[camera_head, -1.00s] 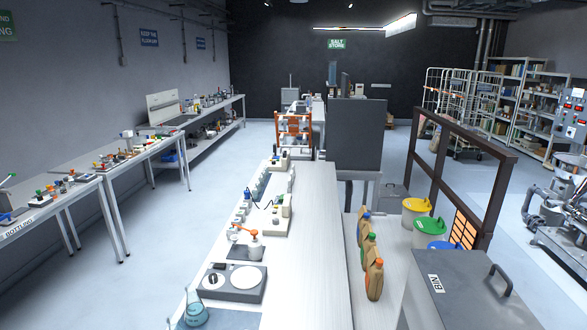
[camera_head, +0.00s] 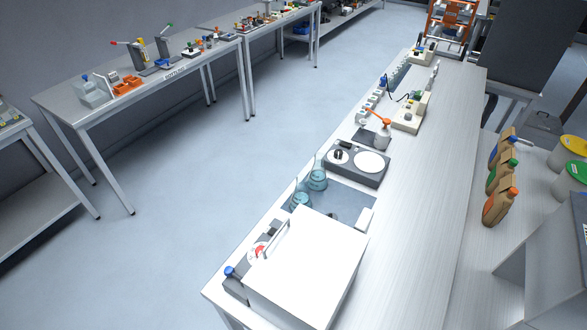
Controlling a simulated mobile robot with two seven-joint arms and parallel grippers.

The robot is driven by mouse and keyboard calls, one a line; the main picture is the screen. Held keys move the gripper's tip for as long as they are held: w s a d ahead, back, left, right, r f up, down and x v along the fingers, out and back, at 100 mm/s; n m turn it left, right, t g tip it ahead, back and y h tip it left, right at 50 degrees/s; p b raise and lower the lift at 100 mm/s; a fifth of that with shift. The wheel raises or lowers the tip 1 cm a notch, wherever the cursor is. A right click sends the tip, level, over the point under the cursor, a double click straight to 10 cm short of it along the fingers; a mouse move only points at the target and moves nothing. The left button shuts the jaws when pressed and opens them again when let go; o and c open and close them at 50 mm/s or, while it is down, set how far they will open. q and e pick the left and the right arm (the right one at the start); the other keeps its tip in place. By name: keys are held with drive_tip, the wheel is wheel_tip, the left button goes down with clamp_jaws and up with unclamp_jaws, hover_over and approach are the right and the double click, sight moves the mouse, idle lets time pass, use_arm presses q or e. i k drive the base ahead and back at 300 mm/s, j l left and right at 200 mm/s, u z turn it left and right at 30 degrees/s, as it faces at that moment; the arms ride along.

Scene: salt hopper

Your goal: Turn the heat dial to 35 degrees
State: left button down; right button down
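Two dials show on the long white bench, and I cannot tell from the picture which is the heat dial. A round white dial with red on it (camera_head: 258,250) is on the left side of a white box with a handle (camera_head: 312,270) at the near end. A black knob on a white disc (camera_head: 338,155) sits on a dark grey unit (camera_head: 345,170) beside a larger white round plate (camera_head: 370,162). Their markings are too small to read. Neither of my grippers is in view.
Two blue-tinted flasks (camera_head: 317,174) stand between the box and the grey unit. A blue knob (camera_head: 230,271) is at the box's near left corner. Brown jugs (camera_head: 499,206) stand right of the bench. The floor (camera_head: 215,200) left of the bench is clear.

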sight(258, 251)
drive_tip(key=j+z, duration=0.5)
drive_tip(key=j, duration=0.15)
drive_tip(key=j+u, duration=0.25)
drive_tip(key=i+j+z, duration=0.1)
drive_tip(key=j+z, duration=0.15)
drive_tip(key=i+j+z, duration=0.5)
drive_tip(key=j, duration=0.15)
